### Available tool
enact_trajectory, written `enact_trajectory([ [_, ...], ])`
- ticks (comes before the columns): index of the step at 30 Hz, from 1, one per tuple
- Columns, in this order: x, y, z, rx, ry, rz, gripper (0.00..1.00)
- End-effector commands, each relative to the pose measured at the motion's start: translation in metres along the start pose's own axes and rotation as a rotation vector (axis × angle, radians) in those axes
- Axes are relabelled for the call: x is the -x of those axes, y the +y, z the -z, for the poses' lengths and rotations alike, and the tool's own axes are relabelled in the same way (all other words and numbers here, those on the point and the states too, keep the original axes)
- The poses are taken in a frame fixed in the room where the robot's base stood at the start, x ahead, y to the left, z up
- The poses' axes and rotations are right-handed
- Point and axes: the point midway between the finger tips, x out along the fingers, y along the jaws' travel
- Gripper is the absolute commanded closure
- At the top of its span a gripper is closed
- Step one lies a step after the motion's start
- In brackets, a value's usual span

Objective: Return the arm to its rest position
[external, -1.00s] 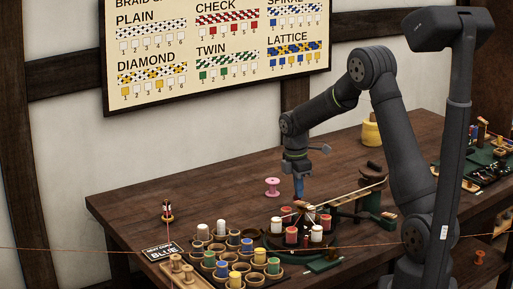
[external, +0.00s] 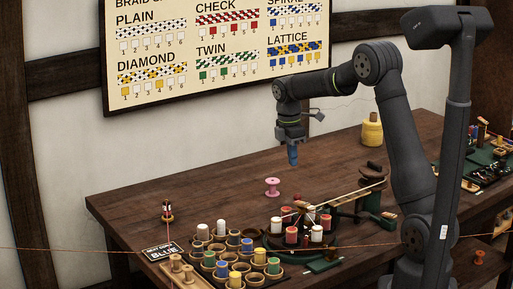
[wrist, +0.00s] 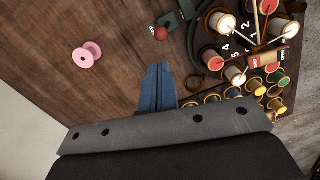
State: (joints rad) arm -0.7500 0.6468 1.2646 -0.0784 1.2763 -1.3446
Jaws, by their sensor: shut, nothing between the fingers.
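My gripper (external: 293,156) hangs over the wooden table, above and behind the round braiding stand (external: 276,232). Its blue fingers point down and are shut with nothing between them. In the wrist view the shut fingers (wrist: 158,86) show against bare table, left of the stand's numbered plate. My arm is raised and bent, with the forearm reaching left from the elbow.
A pink spool (external: 272,187) stands on the table below my gripper, to its left. A rack of coloured bobbins (external: 235,268) is at the front. A yellow spool (external: 372,132) stands at the back right. The table's left part is mostly clear.

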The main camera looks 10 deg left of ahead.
Motion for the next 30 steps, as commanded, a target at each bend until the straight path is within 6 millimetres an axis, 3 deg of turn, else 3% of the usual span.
enact_trajectory([
  [19,-0.003,-0.001,0.000,0.000,-0.001,0.003,1.00],
  [23,-0.016,-0.003,-0.001,0.000,-0.001,0.004,1.00],
  [30,-0.060,-0.012,-0.003,0.001,-0.001,0.004,1.00],
])
